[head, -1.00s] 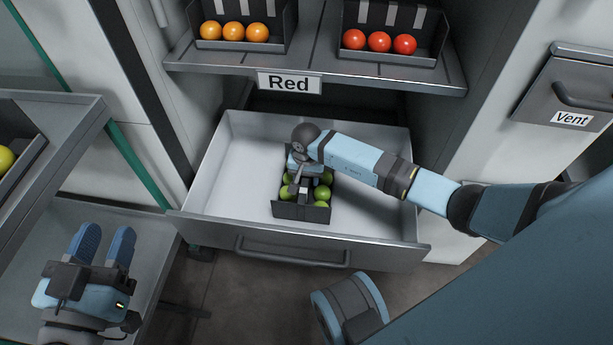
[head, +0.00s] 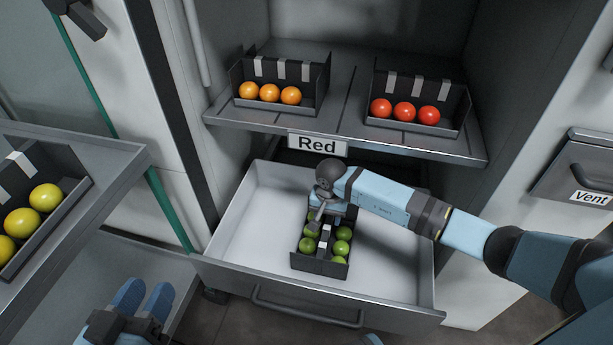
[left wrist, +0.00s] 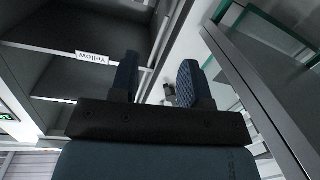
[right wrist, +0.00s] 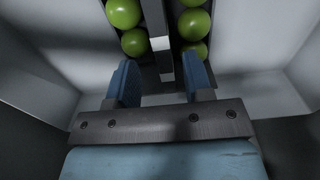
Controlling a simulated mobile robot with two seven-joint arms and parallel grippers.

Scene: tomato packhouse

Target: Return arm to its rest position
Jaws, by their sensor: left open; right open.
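My right arm (head: 385,205) reaches in from the right over the open drawer. My right gripper (head: 322,218) is open above the back part of a black tray (head: 318,264) holding several green tomatoes (head: 341,247). In the right wrist view, the open fingers (right wrist: 160,85) show the tray's dark central bar with a white band (right wrist: 160,43) between and ahead of them. I cannot tell whether they touch it. My left gripper (head: 145,296) is open and empty at the lower left; its fingers (left wrist: 158,80) also stand apart in the left wrist view.
The white drawer (head: 240,225) has walls around my right gripper. Above it, a shelf (head: 345,140) labelled "Red" holds trays of orange (head: 269,93) and red tomatoes (head: 404,111). A grey table (head: 105,160) with yellow tomatoes (head: 46,198) stands left.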

